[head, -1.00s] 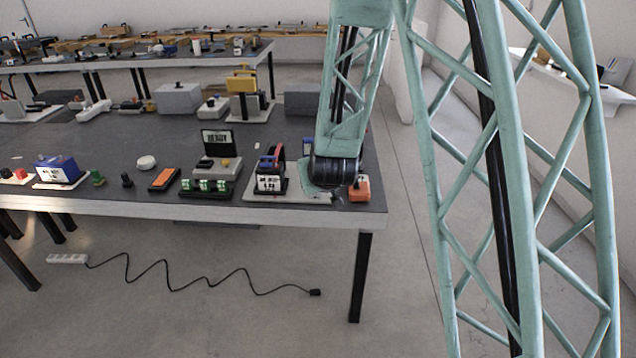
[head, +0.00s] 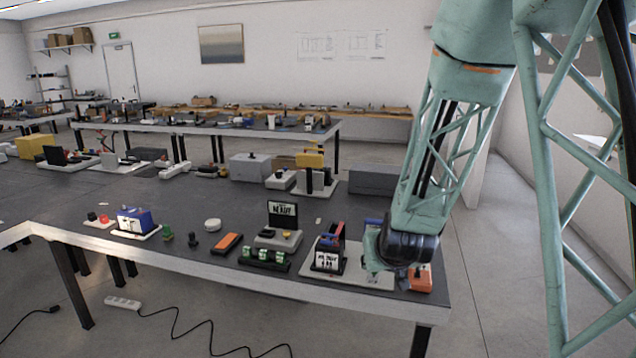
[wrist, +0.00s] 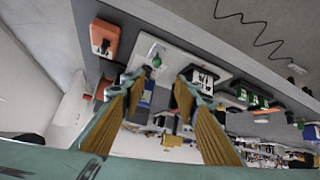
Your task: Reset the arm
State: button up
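My gripper (wrist: 157,88) shows in the wrist view as two fingers with ribbed gold-brown pads. The fingers stand wide apart with nothing clamped between them. Behind the gap are a light base plate (wrist: 172,52) with a green knob (wrist: 156,61) and a blue item, apart from the fingers. In the head view my green lattice arm hangs down at the right, its dark wrist joint over the right front corner of the table (head: 200,264). My gripper's fingertips cannot be made out clearly there.
An orange box (head: 420,278) stands close to my wrist; it also shows in the wrist view (wrist: 104,37). A black upright device (head: 328,250) and a green-block strip (head: 264,259) are to the left. A grey box (head: 372,180) is behind. Open floor (head: 500,240) lies right of the table.

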jog(key=s+r+g+y, duration=0.1)
jog(key=s+r, duration=0.8)
jog(key=s, duration=0.1)
jog(key=s+d+r+g, duration=0.1)
jog(key=s+r, duration=0.3)
jog(key=s, duration=0.9)
jog(key=s+d+r+g, duration=0.1)
jog(key=s+r, duration=0.3)
jog(key=s, duration=0.9)
jog(key=s+d+r+g, duration=0.1)
jog(key=s+r, duration=0.3)
jog(key=s, duration=0.9)
jog(key=shift+m+g+p, duration=0.3)
jog(key=shift+g, duration=0.4)
jog(key=shift+o, duration=0.4)
